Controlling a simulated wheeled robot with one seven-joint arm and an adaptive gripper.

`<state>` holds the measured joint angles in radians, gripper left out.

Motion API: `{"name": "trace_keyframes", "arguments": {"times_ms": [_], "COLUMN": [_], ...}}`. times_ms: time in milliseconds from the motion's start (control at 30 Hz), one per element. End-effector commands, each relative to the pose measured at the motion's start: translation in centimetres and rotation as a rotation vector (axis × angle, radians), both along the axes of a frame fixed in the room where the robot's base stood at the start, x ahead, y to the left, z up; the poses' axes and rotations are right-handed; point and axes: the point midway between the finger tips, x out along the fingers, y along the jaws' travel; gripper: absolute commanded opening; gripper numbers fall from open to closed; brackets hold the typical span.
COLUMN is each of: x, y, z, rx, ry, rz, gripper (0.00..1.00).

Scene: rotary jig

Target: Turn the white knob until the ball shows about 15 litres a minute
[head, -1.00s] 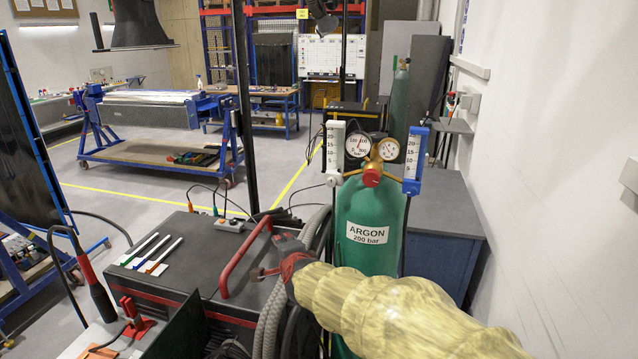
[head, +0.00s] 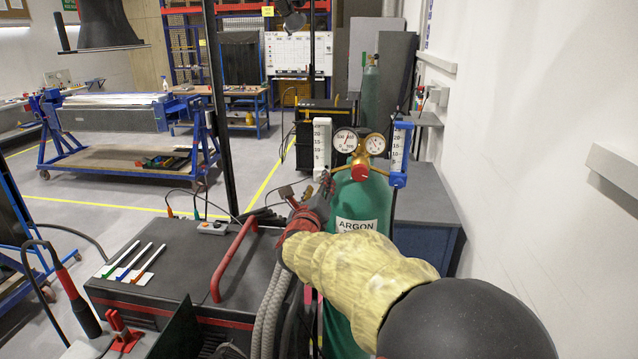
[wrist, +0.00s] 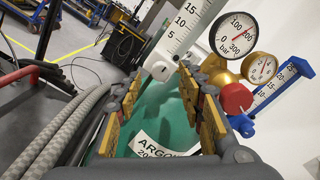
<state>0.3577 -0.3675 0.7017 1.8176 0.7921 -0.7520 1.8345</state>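The white flow tube (head: 322,143) with its number scale stands left of the gauges on the green argon cylinder (head: 357,212). The ball in the tube cannot be made out. My gripper (head: 308,188) is in front of and below the tube. In the wrist view my gripper (wrist: 160,82) has its two fingers spread apart, with the white knob beyond the gap between the tips, apparently not touched. The head view hides the knob behind my gripper.
A blue flow tube (head: 399,152) stands right of the two pressure gauges (head: 346,140). A red knob (head: 360,173) sits below them. The black welder box (head: 165,265) with a red handle and grey hoses (head: 268,318) lie left of my arm. A wall is on the right.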

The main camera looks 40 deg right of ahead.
Motion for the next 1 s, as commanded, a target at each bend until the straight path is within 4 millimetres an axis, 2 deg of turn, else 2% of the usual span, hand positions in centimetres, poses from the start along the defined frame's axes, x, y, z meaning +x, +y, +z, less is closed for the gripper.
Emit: {"name": "trace_keyframes", "arguments": {"times_ms": [200,533,1000], "x": [1.4,1.6,1.6], "y": [-1.6,-1.9,-1.8], "z": [0.0,0.0,0.0], "rx": [0.0,-0.001,-0.001], "ry": [0.001,0.001,0.001], "rz": [-0.001,0.001,0.001], "gripper": [0.39,0.39,0.13]}}
